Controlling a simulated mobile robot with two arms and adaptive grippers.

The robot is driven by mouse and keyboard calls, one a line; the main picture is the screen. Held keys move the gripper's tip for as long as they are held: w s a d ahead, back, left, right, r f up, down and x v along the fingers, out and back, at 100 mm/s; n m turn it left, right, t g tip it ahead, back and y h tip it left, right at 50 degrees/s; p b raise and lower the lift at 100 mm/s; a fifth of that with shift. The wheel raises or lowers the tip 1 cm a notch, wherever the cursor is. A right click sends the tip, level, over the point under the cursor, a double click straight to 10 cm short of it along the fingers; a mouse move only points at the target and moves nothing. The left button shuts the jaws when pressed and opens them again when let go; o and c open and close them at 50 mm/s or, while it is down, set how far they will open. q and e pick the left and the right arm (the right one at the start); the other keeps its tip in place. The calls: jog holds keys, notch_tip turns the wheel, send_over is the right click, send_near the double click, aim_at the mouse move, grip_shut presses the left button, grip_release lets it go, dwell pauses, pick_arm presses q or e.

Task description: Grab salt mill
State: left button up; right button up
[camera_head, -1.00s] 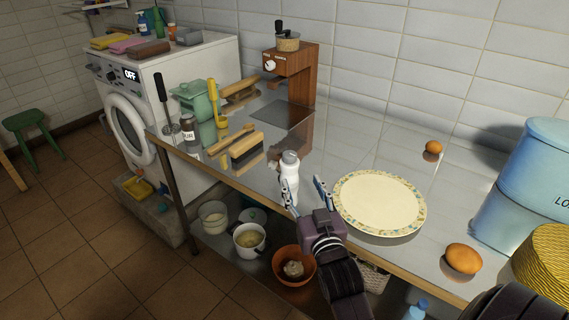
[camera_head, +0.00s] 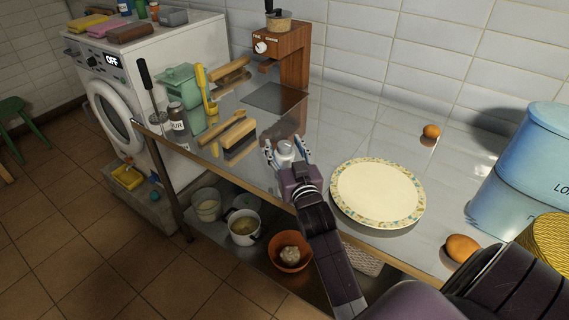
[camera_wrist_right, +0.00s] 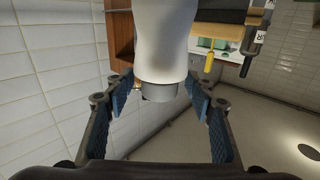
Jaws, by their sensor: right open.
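The salt mill (camera_head: 285,150) is a white, bottle-like thing with a grey cap, standing on the steel table left of the plate. My right gripper (camera_head: 287,153) is open, with one finger on each side of the mill. In the right wrist view the mill's white body and grey end (camera_wrist_right: 163,60) sit between the open fingers (camera_wrist_right: 160,112), with gaps on both sides. The gripper hides the mill's lower part in the head view. My left gripper is not in view.
A patterned plate (camera_head: 377,193) lies close to the right of the gripper. A brush (camera_head: 239,138) and a dark jar (camera_head: 178,121) stand to the left. A wooden grinder (camera_head: 292,55) is behind.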

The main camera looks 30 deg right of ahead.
grip_shut()
dwell(0.4)
jog(key=shift+r, duration=0.1)
